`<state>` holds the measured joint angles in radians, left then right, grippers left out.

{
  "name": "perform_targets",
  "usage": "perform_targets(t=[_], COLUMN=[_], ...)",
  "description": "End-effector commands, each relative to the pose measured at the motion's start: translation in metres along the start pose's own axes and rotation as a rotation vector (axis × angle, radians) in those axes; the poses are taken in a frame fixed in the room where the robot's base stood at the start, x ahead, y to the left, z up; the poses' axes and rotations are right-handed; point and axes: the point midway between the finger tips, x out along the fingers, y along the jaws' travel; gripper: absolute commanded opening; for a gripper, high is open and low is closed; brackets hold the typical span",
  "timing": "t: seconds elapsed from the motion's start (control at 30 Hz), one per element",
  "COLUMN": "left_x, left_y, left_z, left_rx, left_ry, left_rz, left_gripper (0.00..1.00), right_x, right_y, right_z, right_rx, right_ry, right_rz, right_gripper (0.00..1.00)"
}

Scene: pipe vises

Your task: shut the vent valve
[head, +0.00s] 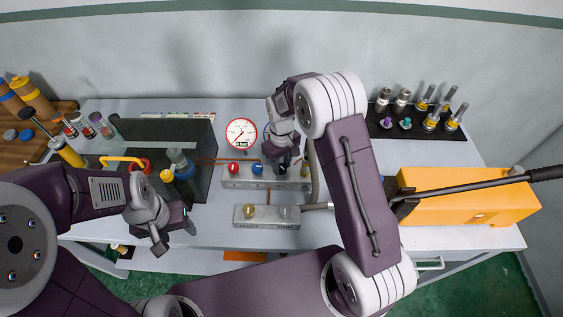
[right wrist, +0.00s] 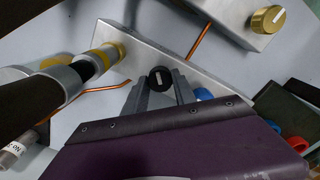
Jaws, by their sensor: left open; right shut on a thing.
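A silver valve block (head: 235,182) stands mid-bench with a red knob (head: 233,168), a blue knob (head: 257,170) and a black knob, mostly hidden in the head view. In the right wrist view the black knob (right wrist: 160,77) shows a white pointer line. My right gripper (head: 282,164) is shut on this black knob, one finger on each side, as the right wrist view (right wrist: 161,92) shows. I cannot read which knob is labelled vent. My left gripper (head: 175,236) is open and empty near the bench's front edge, left of the blocks.
A round gauge (head: 241,133) stands behind. An orange box (head: 470,205) with a long-handled tool is at right, a dark fittings tray (head: 412,128) at back right, and a dark open box (head: 203,165) at left.

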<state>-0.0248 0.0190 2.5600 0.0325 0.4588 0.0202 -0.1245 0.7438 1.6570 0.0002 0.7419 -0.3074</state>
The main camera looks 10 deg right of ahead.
Motion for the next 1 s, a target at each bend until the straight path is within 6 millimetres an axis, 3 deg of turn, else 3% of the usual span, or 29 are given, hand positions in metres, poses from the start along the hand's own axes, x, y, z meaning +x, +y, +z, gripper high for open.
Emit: perform_targets(t=[0.6,1.0], left_x=[-0.017,-0.020], left_y=[0.000,0.000], left_z=[-0.002,-0.002], left_rx=[0.000,0.000], left_ry=[0.000,0.000], left_rz=[0.000,0.000], left_gripper=[0.54,0.54], right_x=[-0.002,-0.002], right_y=[0.001,0.001], right_z=[-0.001,-0.002], right_rx=[0.531,0.701], right_ry=[0.004,0.006], right_rz=[0.001,0.000], right_gripper=[0.00,0.00])
